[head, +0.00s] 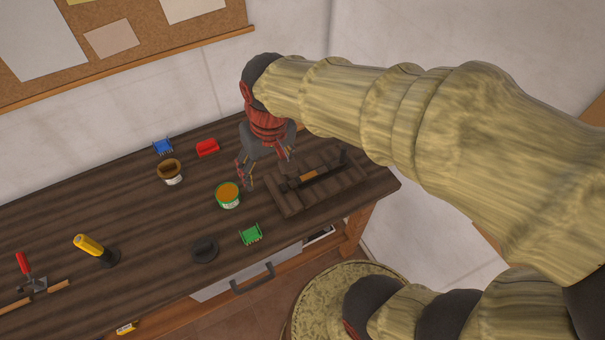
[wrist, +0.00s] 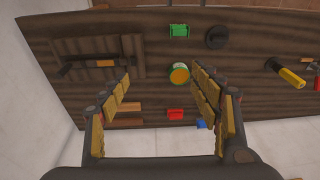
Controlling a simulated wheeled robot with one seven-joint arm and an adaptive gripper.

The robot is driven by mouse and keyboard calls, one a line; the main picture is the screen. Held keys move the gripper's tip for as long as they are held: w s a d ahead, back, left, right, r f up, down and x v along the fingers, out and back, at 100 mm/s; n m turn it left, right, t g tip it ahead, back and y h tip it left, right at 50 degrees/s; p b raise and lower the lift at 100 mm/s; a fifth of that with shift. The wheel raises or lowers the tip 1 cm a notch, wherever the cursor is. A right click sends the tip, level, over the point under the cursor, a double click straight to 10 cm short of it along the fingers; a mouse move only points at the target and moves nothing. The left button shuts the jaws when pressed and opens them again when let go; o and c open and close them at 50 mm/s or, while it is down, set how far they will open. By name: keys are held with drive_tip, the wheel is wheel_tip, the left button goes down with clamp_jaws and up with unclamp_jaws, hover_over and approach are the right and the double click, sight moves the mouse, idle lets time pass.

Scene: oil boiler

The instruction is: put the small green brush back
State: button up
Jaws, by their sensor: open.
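The small green brush (head: 251,234) lies on the dark wooden workbench near its front edge, between a black round piece and a slatted wooden holder. It also shows at the top of the wrist view (wrist: 179,30). My gripper (head: 266,168) is open and empty above the bench, behind the green brush and beside the holder. In the wrist view its two fingers (wrist: 163,90) are spread wide, with nothing between them in contact. A red brush (head: 207,148) and a blue brush (head: 163,147) lie at the back of the bench.
A green tin with orange contents (head: 228,195) stands beside my gripper, and a brown tin (head: 171,173) farther left. The wooden holder (head: 352,184) is at right with an orange-banded tool across it. A black round piece (head: 204,249) and yellow-handled tool (head: 89,245) are left.

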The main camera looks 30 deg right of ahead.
drive_tip(key=s+d+r+t, duration=0.3)
drive_tip(key=s+d+r, duration=0.1)
drive_tip(key=s, duration=0.5)
drive_tip(key=shift+r+t+h, duration=0.3)
drive_tip(key=shift+r, duration=0.6)
wheel_tip(320, 180, down, 13)
drive_tip(key=b, duration=1.2)
drive_tip(key=shift+r+b, duration=0.2)
drive_tip(key=shift+b, duration=0.15)
